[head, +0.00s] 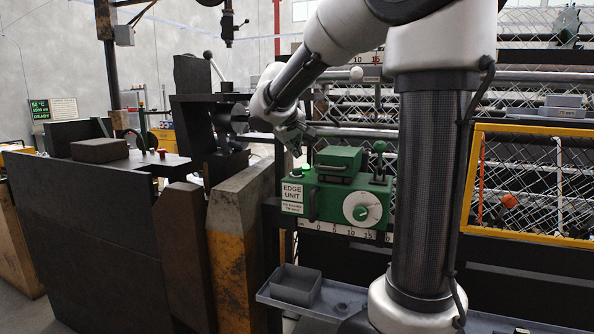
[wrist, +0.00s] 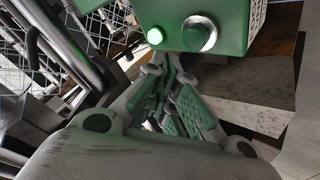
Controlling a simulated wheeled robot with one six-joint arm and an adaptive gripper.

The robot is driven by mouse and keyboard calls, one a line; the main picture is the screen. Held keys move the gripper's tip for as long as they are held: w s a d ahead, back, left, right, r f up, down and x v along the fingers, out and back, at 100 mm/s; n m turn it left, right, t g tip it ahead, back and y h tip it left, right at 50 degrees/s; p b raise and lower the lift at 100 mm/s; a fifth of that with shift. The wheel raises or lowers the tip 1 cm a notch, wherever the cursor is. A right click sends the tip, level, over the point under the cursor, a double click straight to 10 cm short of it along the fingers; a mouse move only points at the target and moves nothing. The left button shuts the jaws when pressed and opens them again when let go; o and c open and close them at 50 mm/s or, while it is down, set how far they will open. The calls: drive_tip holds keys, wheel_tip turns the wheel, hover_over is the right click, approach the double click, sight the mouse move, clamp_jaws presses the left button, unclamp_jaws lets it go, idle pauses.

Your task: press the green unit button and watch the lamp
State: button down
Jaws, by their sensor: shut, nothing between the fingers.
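The green edge unit (head: 335,197) sits on a rail with a scale, with a white dial on its front. It also shows at the top of the wrist view (wrist: 228,22). A small lamp on it glows bright green in the wrist view (wrist: 155,37), and a green glow shows at its upper left corner in the head view. Beside the lamp is a round, silver-rimmed button (wrist: 199,34). My gripper (wrist: 172,65) is shut and empty, its fingers just below the lamp and button. In the head view my gripper (head: 297,151) is just above the unit's upper left corner. Contact with the button cannot be told.
A yellow-framed mesh guard (head: 530,237) stands at right. A grey tray (head: 345,298) with a small open box (head: 296,285) is below. A dark machine block with a worn yellow post (head: 240,255) is at left.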

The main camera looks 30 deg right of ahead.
drive_tip(key=shift+r, duration=1.6)
